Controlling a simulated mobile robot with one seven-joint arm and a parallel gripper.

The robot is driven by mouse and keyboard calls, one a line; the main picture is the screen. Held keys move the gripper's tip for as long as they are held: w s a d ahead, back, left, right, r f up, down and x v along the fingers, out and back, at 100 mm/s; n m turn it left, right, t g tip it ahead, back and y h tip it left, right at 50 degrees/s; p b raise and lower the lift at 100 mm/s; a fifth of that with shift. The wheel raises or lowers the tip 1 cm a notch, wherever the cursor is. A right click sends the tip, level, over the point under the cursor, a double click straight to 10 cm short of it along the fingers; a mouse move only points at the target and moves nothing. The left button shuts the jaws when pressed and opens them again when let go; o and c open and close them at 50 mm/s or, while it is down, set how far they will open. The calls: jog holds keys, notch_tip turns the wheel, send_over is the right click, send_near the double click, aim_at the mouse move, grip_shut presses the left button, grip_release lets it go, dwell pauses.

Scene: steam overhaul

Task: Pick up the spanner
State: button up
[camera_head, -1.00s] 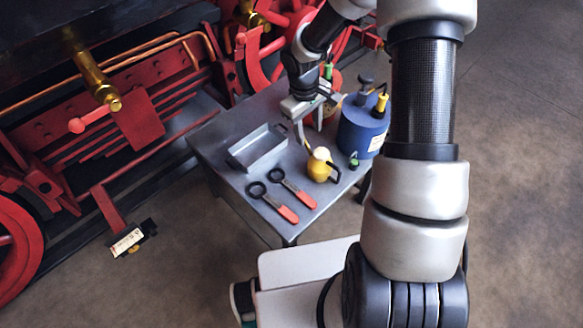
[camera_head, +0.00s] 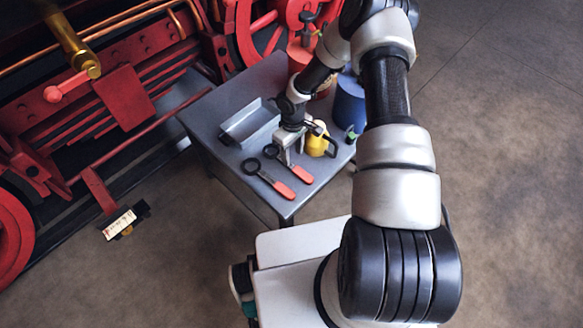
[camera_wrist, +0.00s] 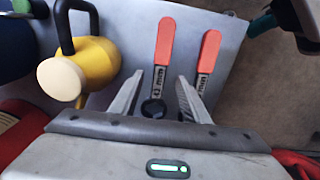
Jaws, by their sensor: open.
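Two spanners with red handles and dark ring ends lie side by side on the grey table (camera_head: 225,170). The right one (camera_head: 302,174) is nearer the yellow can; the left one (camera_head: 268,181) lies beside it. My gripper (camera_head: 288,160) is open and points down over the ring end of the right spanner. In the wrist view, that spanner (camera_wrist: 165,45) runs between my two fingers (camera_wrist: 160,95), its dark ring lying between them. The other spanner (camera_wrist: 209,52) lies outside, its shaft partly behind one finger. I cannot tell the height of the fingertips above the table.
A yellow oil can (camera_head: 317,146) stands close beside my gripper, also large in the wrist view (camera_wrist: 88,70). A grey metal tray (camera_head: 250,124) lies behind. A blue container (camera_head: 349,102) stands at the back right, partly hidden. A red locomotive (camera_head: 120,95) borders the table.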

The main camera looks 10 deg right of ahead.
aim_at(291, 165)
jog(key=shift+w+a+f+b, duration=0.1)
jog(key=shift+f+b, duration=0.15)
jog(key=shift+f, duration=1.3)
jog(key=shift+a+f+b, duration=0.1)
jog(key=shift+f+b, duration=0.15)
jog(key=shift+f, duration=1.3)
jog(key=shift+c, duration=0.2)
grip_shut()
